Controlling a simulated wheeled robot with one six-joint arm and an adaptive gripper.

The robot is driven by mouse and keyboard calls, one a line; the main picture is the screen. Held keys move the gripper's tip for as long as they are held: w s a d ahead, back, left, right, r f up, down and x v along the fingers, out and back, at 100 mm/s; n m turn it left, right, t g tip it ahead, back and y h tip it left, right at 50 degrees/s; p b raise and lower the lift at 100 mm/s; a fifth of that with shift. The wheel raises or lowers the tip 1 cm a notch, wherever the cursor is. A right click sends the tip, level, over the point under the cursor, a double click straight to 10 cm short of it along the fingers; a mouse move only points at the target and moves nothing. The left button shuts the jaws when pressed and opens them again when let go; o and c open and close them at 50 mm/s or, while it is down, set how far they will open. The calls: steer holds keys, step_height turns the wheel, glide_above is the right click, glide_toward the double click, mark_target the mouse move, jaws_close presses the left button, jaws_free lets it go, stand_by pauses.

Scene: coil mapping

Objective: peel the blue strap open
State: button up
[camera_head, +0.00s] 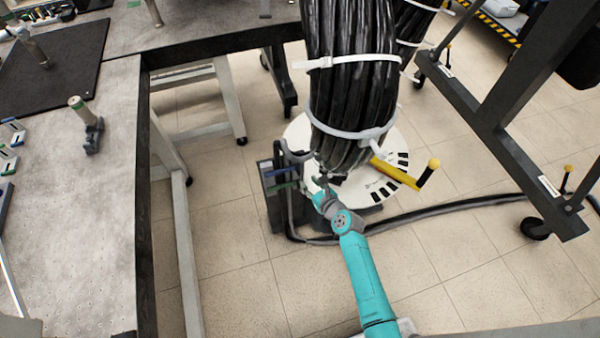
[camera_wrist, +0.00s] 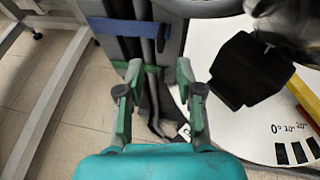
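The blue strap (camera_wrist: 126,28) runs across dark upright cables on a grey stand at the top of the wrist view. In the head view the stand (camera_head: 272,198) is left of my gripper, with a small blue band (camera_head: 275,172) on it. My gripper (camera_wrist: 159,72) has two green fingers spread apart with nothing held between them. The fingertips are below and to the right of the blue strap in the wrist view, apart from it. In the head view my gripper (camera_head: 322,186) is small and partly lost against the dark cables.
A green strap (camera_wrist: 150,69) crosses the stand below the blue one. A black block (camera_wrist: 250,70) and a white round plate (camera_wrist: 235,125) are on the right. A thick black cable bundle (camera_head: 350,85) hangs above. A workbench (camera_head: 75,210) stands left, a dark frame (camera_head: 500,150) right.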

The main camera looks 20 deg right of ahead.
steer(key=x, duration=0.7)
steer(key=shift+w, duration=0.3)
steer(key=shift+f, duration=0.1)
jaws_close()
